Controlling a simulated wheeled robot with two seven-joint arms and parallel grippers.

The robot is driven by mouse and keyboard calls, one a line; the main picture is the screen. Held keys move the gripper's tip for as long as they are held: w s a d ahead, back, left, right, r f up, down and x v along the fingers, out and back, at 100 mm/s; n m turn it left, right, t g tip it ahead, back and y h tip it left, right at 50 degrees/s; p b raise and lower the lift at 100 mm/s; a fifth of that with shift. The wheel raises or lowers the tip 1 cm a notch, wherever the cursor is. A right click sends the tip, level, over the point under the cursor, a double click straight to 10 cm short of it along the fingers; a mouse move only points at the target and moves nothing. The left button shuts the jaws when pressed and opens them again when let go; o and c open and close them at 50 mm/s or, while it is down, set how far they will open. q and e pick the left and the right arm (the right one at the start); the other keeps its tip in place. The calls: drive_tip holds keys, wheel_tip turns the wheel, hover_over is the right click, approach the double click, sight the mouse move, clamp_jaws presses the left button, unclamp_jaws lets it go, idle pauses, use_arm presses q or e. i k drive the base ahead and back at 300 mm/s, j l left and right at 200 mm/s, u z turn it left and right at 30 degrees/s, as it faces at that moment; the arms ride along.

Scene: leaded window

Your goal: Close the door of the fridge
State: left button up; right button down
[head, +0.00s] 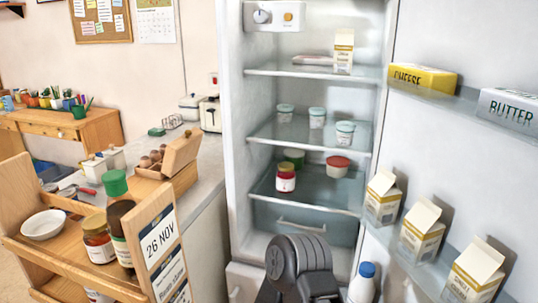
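The fridge (330,110) stands in the middle of the head view with its inside exposed. Its door (440,150) is swung wide open to the right, with its inner face and shelves toward me. The door's upper shelf holds a yellow cheese box (422,79) and a white butter box (508,108). Its lower shelf holds three cartons, one of them here (421,232). The door's outer face and free edge are not visible. Neither gripper's fingers show; a dark grey part of me is at the bottom middle, in front of the fridge.
A wooden rack (75,275) with jars and a bowl stands close at the left front. A counter (208,170) with a toaster (210,114) adjoins the fridge's left side. A blue-capped bottle (361,285) stands low near the door's hinge side.

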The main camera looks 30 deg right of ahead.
sight(483, 175)
drive_tip(key=k+z, duration=0.1)
drive_tip(key=k, duration=0.25)
drive_tip(key=k+l+z, duration=0.15)
drive_tip(key=k, duration=0.2)
drive_tip(key=k+l, duration=0.1)
drive_tip(key=l, duration=0.3)
drive_tip(key=k+l+z, duration=0.1)
drive_tip(key=l, duration=0.25)
drive_tip(key=k+l, duration=0.1)
drive_tip(key=l, duration=0.7)
drive_tip(key=k+l+u, duration=0.15)
drive_tip(key=l, duration=1.15)
drive_tip(key=i, duration=0.05)
